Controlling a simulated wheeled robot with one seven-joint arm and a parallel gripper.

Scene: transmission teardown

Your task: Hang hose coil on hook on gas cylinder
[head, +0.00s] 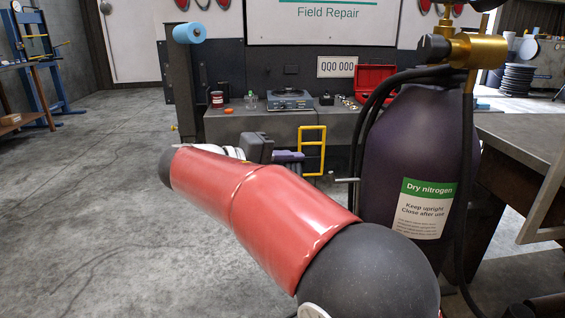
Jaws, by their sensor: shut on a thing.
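The dark gas cylinder (400,150) stands upright at the right, with a green and white dry nitrogen label and a brass valve on top. A thin metal peg (345,180), which looks like the hook, sticks out at its left side. Black hose (372,105) arcs in several strands from the valve area down the cylinder's left side. I cannot tell whether these strands are the coil. My gripper (290,156), beyond my red arm and left of the peg, is partly hidden. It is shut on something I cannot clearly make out. A yellow frame (323,152) shows right beside the fingers.
A bench (330,123) behind holds a scale (290,99), a red case (374,82) and small items. A grey table (525,135) stands close at the right of the cylinder. A post with a blue roll (189,33) rises left of the bench. The left floor is clear.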

